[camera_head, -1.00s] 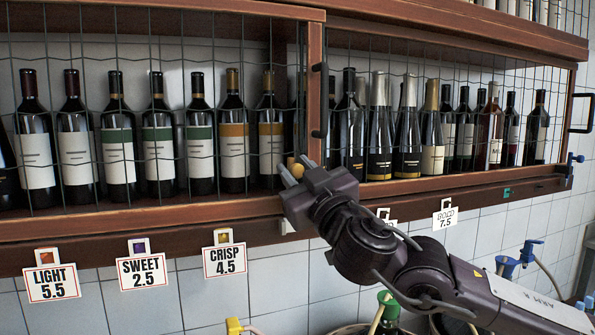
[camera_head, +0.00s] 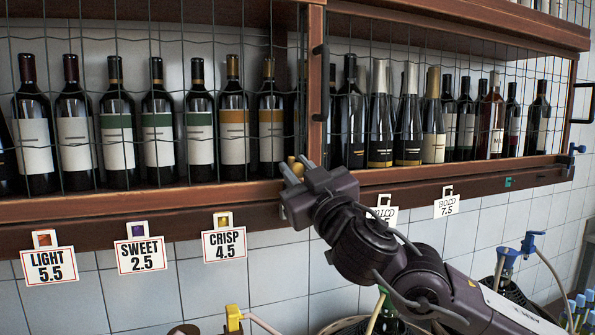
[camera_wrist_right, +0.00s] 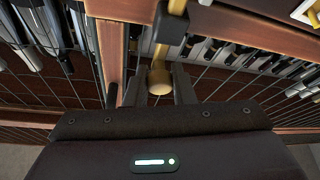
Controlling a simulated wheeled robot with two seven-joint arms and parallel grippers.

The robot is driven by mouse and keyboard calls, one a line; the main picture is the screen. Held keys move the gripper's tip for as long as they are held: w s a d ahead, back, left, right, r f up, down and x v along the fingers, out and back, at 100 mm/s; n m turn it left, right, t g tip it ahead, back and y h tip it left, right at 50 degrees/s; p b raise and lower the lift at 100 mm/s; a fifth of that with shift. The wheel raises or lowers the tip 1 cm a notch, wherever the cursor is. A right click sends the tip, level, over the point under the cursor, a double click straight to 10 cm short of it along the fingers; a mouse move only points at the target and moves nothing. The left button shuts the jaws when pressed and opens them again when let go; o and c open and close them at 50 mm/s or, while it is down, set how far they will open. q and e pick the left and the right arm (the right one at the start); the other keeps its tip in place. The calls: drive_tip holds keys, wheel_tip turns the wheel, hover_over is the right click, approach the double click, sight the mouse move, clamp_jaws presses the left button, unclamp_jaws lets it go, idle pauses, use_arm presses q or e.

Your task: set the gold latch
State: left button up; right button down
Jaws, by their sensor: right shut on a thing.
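The gold latch (camera_head: 297,166) sits at the lower frame rail of the wire-fronted wine cabinet, by the post between its two mesh doors. In the head view it is mostly hidden behind my right gripper (camera_head: 291,172). In the right wrist view, the latch's round gold knob (camera_wrist_right: 159,80) lies between the fingers of my right gripper (camera_wrist_right: 160,92), which is shut on it. A gold bar runs up from the knob through a dark collar (camera_wrist_right: 171,24). My left gripper is in neither view.
Wine bottles (camera_head: 117,130) stand behind the wire mesh. Price tags (camera_head: 224,244) hang below the shelf, left and right of my arm. A dark door handle (camera_head: 320,83) is on the post above. Taps and hoses (camera_head: 531,243) are at the lower right.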

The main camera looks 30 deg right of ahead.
sight(299, 176)
drive_tip(key=shift+w+f, duration=0.1)
drive_tip(key=shift+f, duration=0.25)
drive_tip(key=c, duration=1.5)
unclamp_jaws()
drive_tip(key=shift+o, duration=1.3)
drive_tip(key=shift+r, duration=0.1)
drive_tip(key=b+v, duration=0.3)
drive_tip(key=v, duration=0.3)
drive_tip(key=shift+s, duration=0.4)
drive_tip(key=shift+s+a+f, duration=0.1)
drive_tip(key=shift+s+f, duration=0.2)
drive_tip(key=shift+s, duration=0.25)
